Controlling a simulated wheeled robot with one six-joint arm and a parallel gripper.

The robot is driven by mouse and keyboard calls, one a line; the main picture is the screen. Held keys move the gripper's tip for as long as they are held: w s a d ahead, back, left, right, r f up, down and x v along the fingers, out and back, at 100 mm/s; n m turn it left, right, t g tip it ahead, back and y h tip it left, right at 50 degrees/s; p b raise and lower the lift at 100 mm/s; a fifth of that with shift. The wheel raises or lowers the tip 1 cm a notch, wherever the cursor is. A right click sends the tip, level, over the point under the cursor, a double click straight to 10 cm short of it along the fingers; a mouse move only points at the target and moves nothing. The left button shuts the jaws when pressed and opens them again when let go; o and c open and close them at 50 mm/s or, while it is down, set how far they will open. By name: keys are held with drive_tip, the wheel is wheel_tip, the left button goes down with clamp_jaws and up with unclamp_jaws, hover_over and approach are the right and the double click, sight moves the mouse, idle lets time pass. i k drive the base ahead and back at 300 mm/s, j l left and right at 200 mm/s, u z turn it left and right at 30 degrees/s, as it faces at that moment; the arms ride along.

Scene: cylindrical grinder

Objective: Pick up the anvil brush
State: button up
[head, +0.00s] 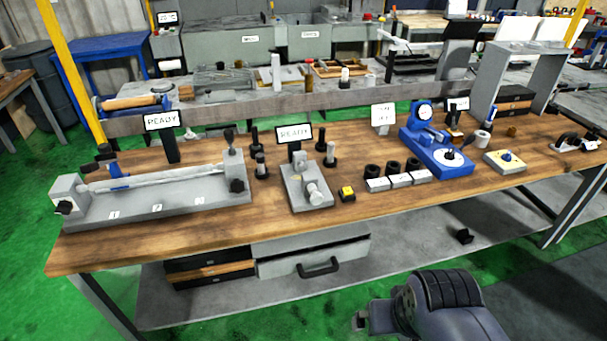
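A slim upright item with a blue upper part (490,117) stands right of the blue dial-gauge stand (438,152), near a white cup-like roll (482,139). It may be the anvil brush, but it is too small to be sure. A small dark and tan item (454,124) stands just behind the gauge stand. My gripper (361,321) is at the bottom edge, low in front of the workbench (250,222) and well apart from these items. Its fingers are too small and partly hidden to show whether they are open.
A long grey fixture (160,200) fills the bench's left end. A grey block fixture (306,187) and several black rings on white blocks (398,180) stand mid-bench. Bare wood runs along the front edge.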

sight(256, 146)
drive_tip(key=i+j+u, duration=0.15)
drive_tip(key=i, duration=0.35)
drive_tip(key=i+j+u, duration=0.15)
drive_tip(key=i+j, duration=0.15)
drive_tip(key=i, duration=0.2)
drive_tip(key=i+j+u, duration=0.2)
drive_tip(key=i, duration=0.3)
drive_tip(key=l, duration=0.1)
